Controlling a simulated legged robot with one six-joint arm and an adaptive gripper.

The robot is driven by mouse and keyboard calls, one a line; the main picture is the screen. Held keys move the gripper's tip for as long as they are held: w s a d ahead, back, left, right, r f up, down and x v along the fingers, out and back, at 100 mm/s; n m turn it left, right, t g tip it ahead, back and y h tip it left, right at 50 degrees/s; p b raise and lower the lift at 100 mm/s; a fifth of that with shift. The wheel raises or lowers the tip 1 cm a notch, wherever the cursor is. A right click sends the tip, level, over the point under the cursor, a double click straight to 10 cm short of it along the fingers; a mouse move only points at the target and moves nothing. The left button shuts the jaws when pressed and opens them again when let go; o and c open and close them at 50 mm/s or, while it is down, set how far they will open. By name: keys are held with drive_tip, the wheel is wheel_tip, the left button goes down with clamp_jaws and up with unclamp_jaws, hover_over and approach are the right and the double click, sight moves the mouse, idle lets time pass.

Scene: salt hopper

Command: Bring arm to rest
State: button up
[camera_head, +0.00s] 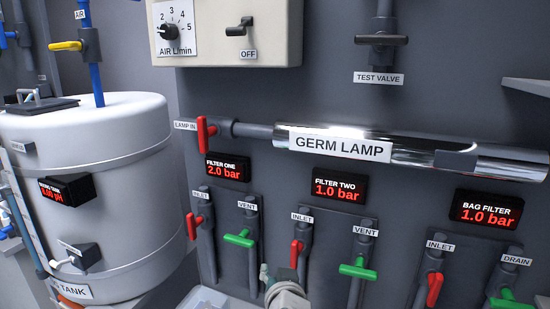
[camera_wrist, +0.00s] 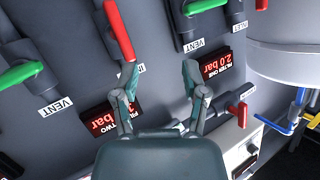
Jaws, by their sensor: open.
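My gripper (camera_wrist: 160,72) shows in the wrist view with its two grey-green fingers spread apart and nothing between them. It faces the filter panel, which appears upside down there. The FILTER TWO display (camera_wrist: 110,115) is partly behind the left finger, and the FILTER ONE display (camera_wrist: 217,78) is right of the right finger. In the head view, a small grey part of my arm (camera_head: 286,294) shows at the bottom edge, in front of the panel below the FILTER TWO inlet valve (camera_head: 297,253). The rest of my arm is out of view.
The white tank (camera_head: 95,200) stands at the left. Red and green valve handles, such as the FILTER ONE vent (camera_head: 238,240), stick out from the panel. The shiny GERM LAMP tube (camera_head: 430,150) runs across the wall. A control box (camera_head: 225,35) hangs above.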

drive_tip(key=s+d+g+h, duration=0.1)
drive_tip(key=s+d+g, duration=0.3)
drive_tip(key=s+d, duration=0.3)
drive_tip(key=s+d+f+n+g+h, duration=0.1)
drive_tip(key=s+d+g, duration=0.3)
drive_tip(key=s+d, duration=0.4)
drive_tip(key=s, duration=0.5)
drive_tip(key=shift+g, duration=0.4)
drive_tip(key=shift+w, duration=0.1)
